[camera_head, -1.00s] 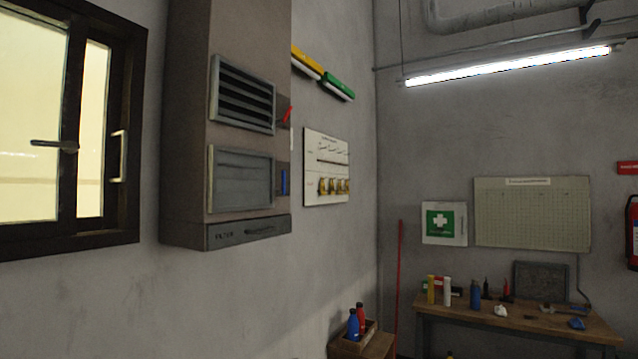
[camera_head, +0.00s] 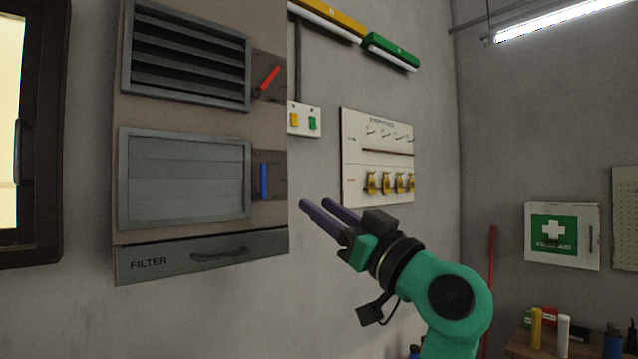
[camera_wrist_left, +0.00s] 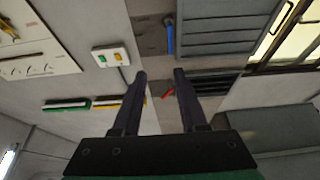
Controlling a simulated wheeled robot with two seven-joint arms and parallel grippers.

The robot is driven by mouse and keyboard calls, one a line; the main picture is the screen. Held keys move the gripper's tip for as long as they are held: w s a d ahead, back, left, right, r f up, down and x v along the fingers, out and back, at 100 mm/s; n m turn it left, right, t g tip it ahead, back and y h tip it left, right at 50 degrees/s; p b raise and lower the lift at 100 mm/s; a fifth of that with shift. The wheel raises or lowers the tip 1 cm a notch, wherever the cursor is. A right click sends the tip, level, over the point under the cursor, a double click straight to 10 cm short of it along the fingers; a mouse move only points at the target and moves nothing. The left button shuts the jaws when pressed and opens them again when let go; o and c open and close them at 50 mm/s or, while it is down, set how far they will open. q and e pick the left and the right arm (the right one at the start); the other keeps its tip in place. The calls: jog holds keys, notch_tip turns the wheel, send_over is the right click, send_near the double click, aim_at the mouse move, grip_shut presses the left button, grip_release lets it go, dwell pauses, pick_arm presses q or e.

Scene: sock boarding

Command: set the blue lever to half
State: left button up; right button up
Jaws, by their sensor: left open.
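The blue lever (camera_head: 264,181) stands vertical on a small dark plate beside the lower louver panel (camera_head: 186,179), whose slats look shut. In the left wrist view the blue lever (camera_wrist_left: 169,37) shows near the top, ahead of the fingertips. My left gripper (camera_head: 317,202) is open and empty, to the right of the lever and slightly below it in the head view, apart from it. It also shows in the left wrist view (camera_wrist_left: 159,76). The red lever (camera_head: 267,81) is tilted beside the open upper louver (camera_head: 187,55). My right gripper is out of view.
A filter drawer (camera_head: 200,257) with a handle lies under the lower louver. A switch plate (camera_head: 304,119) with yellow and green switches and a white board (camera_head: 378,155) with hooks are on the wall to the right. A window (camera_head: 22,130) is at left.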

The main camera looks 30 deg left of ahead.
pick_arm(q)
jog(key=p, duration=0.5)
send_near(262, 173)
notch_tip(262, 173, up, 2)
jog(key=a, duration=0.3)
jog(key=w+a+p, duration=0.1)
jog(key=w+a+r+p, duration=0.1)
jog(key=a, duration=0.1)
jog(key=w+a+p, duration=0.1)
jog(key=shift+w+a+r, duration=0.15)
jog(key=shift+a+r, duration=0.05)
jog(key=shift+r, duration=0.1)
jog(key=shift+a, duration=0.2)
jog(key=shift+s, duration=0.4)
jog(key=shift+w, duration=0.15)
grip_shut()
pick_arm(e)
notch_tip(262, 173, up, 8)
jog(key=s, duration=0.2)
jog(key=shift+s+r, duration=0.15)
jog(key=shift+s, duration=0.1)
